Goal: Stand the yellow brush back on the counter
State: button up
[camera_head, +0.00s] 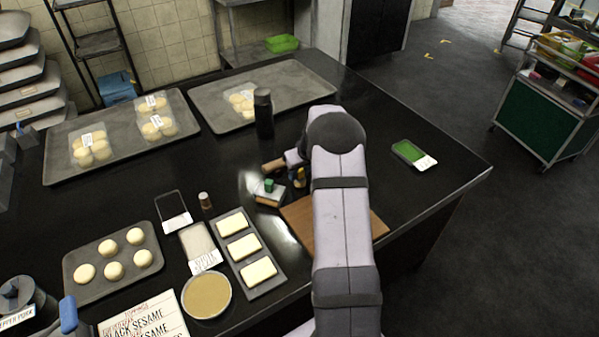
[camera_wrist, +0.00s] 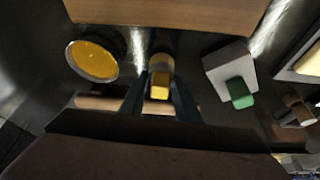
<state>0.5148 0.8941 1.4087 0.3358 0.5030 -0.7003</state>
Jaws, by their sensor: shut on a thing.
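The yellow brush (camera_wrist: 160,85) is between the two fingers of my gripper (camera_wrist: 160,98) in the wrist view, with a paler end beyond the yellow part. My gripper is shut on it. In the head view a small yellow patch of the brush (camera_head: 299,174) shows beside my gripper (camera_head: 298,168), low over the black counter (camera_head: 410,215), just left of my arm. I cannot tell whether the brush touches the counter. My arm hides part of this area.
A wooden board (camera_head: 297,219) lies close by, partly under my arm. A pale block with a green top (camera_wrist: 232,75) stands beside the brush. A round yellow-filled dish (camera_wrist: 92,60) is on its other side. A dark bottle (camera_head: 263,112) stands behind. Counter right of my arm is mostly clear.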

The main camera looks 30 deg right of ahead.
jog(key=shift+f+b, duration=0.45)
jog(key=shift+f, duration=0.1)
dwell(0.4)
jog(key=o, duration=1)
jog(key=shift+o, duration=0.2)
jog(key=shift+r, duration=0.15)
jog(key=shift+b+v, duration=1.2)
jog(key=shift+v, duration=2.35)
